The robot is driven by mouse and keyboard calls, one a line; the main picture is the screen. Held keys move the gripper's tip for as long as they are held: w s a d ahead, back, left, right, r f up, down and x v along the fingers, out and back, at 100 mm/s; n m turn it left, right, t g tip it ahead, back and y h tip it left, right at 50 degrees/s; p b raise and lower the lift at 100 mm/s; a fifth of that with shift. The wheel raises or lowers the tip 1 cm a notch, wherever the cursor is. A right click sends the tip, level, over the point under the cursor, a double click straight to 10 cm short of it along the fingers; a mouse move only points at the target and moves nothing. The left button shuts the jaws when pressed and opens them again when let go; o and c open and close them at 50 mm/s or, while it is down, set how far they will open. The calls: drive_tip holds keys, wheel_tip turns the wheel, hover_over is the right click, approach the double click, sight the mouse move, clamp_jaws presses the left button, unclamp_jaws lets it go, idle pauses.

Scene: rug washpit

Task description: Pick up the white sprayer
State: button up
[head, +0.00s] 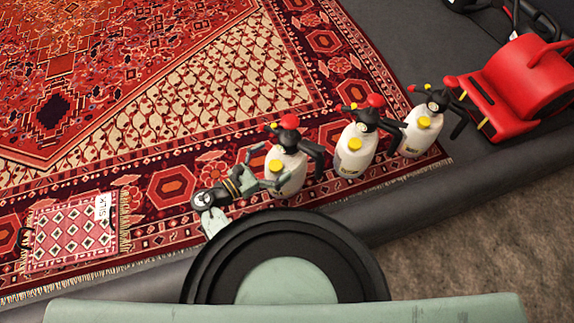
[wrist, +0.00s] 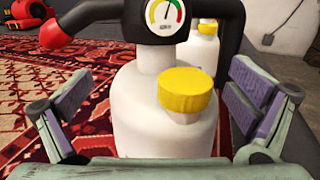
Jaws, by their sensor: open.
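Three white sprayers with black tops, red knobs and yellow caps stand upright in a row on the red rug in the head view. The nearest white sprayer (head: 287,172) is at my gripper (head: 266,178). In the wrist view this sprayer (wrist: 140,110) stands between the two open fingers of my gripper (wrist: 160,105), with a gap on each side. Its gauge and yellow cap face the camera. The middle sprayer (head: 354,150) and the far sprayer (head: 421,132) stand to the right. Another sprayer (wrist: 202,48) shows partly behind the near one in the wrist view.
A red blower (head: 520,80) stands beyond the sprayers at the right. A small patterned rug piece with a white tag (head: 75,238) lies at the left on the large rug (head: 140,195). A dark raised edge (head: 430,195) runs along the front of the rug.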

sight(286, 156)
drive_tip(key=x, duration=0.4)
drive_tip(key=shift+d+r+p, duration=0.15)
drive_tip(key=shift+p, duration=0.25)
drive_tip(key=shift+s, duration=0.1)
drive_tip(key=shift+c, duration=0.4)
